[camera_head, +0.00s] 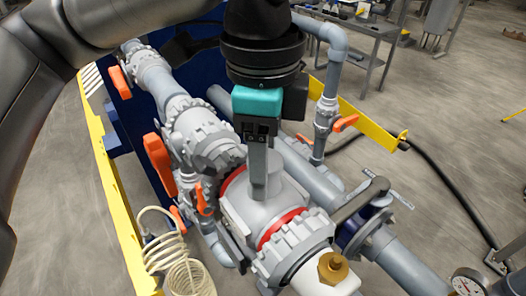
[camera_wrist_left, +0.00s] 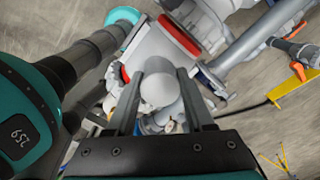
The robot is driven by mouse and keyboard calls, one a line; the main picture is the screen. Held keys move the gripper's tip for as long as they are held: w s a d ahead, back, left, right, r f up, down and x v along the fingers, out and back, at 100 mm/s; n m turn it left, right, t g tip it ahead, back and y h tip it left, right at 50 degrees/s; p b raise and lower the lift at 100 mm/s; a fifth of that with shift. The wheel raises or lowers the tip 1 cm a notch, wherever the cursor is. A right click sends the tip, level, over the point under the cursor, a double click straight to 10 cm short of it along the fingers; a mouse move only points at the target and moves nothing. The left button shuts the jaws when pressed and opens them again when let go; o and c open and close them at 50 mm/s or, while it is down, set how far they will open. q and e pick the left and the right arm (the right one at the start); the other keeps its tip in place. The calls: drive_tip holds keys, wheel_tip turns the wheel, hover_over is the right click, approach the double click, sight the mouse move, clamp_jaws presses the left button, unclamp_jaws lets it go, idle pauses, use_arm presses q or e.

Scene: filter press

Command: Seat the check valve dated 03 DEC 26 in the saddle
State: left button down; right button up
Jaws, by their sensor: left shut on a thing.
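The check valve (camera_head: 270,208) is a light grey body with a red band at each end. It lies in line with the pipe run in the head view, between two grey ribbed union nuts. I cannot tell whether it rests fully in the saddle, which is hidden beneath it. No date is readable. My left gripper (camera_head: 259,192) points down from above, shut on the valve's top. In the left wrist view, its two fingers (camera_wrist_left: 160,78) flank a rounded grey knob (camera_wrist_left: 158,92) on the valve (camera_wrist_left: 163,50). My right gripper does not show.
The near union nut (camera_head: 292,248) adjoins a white part with a brass fitting (camera_head: 333,267). Orange valve handles (camera_head: 159,164) line the left pipe. A coiled cream hose (camera_head: 178,258), yellow rails (camera_head: 112,190) and a pressure gauge (camera_head: 467,284) surround the pipework.

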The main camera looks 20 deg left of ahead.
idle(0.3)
use_arm(q)
drive_tip(key=shift+c, duration=1)
unclamp_jaws()
drive_tip(key=shift+f, duration=0.15)
